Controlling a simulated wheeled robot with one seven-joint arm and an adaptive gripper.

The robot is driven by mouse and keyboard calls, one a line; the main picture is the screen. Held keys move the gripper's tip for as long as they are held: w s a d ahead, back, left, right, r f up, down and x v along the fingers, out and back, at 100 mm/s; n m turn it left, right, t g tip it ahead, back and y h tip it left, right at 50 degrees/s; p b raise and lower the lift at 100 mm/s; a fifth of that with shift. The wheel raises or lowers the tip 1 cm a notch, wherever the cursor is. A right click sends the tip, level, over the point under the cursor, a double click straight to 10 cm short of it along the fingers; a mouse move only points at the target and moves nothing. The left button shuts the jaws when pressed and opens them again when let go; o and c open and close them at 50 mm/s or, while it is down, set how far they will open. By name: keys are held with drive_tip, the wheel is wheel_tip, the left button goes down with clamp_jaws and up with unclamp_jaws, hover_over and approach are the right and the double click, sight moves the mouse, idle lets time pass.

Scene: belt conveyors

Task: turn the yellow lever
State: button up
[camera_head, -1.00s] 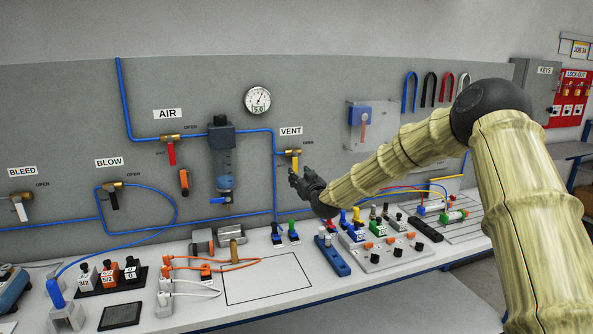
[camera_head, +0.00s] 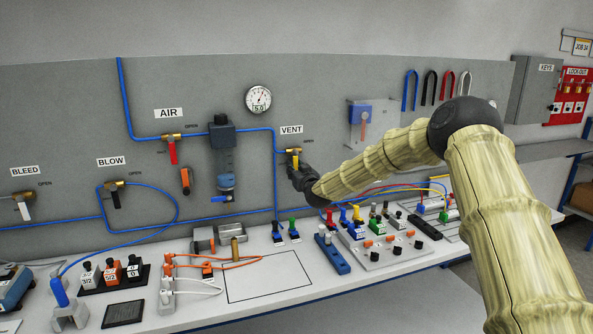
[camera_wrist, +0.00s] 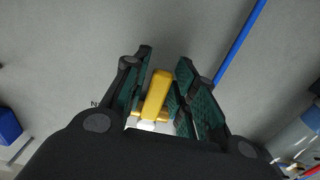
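The yellow lever (camera_wrist: 156,97) belongs to the brass valve (camera_head: 293,151) under the VENT label on the grey panel. In the wrist view it lies between the two green-padded fingers of my gripper (camera_wrist: 162,85), with a narrow gap visible on each side, so the fingers are open around it. In the head view the lever hangs down from the valve, and my gripper (camera_head: 297,172) is right at it and hides part of it.
A red AIR lever (camera_head: 173,152) and a blue-grey filter unit (camera_head: 222,150) are to the left on the panel. A blue pipe (camera_head: 275,190) runs down close to my gripper. The bench below holds a blue connector block (camera_head: 333,256) and several fittings.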

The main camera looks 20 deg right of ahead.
clamp_jaws()
drive_tip(key=shift+d, duration=0.1)
drive_tip(key=d+n+b, duration=0.1)
drive_tip(key=n+b, duration=0.1)
drive_tip(key=n, duration=0.1)
drive_tip(key=d+r+n+b, duration=0.1)
drive_tip(key=d+n+b, duration=0.1)
drive_tip(key=n, duration=0.1)
drive_tip(key=d+n+b, duration=0.1)
drive_tip(key=n+b, duration=0.1)
drive_tip(key=n, duration=0.1)
drive_tip(key=shift+w+d+r+n+b, duration=0.1)
drive_tip(key=shift+d+r+n+b, duration=0.05)
drive_tip(key=shift+r+n+b, duration=0.2)
drive_tip(key=r+n+b, duration=0.1)
drive_tip(key=n, duration=0.1)
drive_tip(key=d+r+n+b, duration=0.1)
drive_tip(key=n+b, duration=0.1)
drive_tip(key=shift+d+r+n+b, duration=0.15)
drive_tip(key=shift+r+n+b, duration=0.5)
drive_tip(key=shift+n, duration=0.5)
drive_tip(key=shift+d+r+n+b, duration=0.1)
drive_tip(key=shift+r+n+b, duration=0.5)
drive_tip(key=shift+n, duration=0.5)
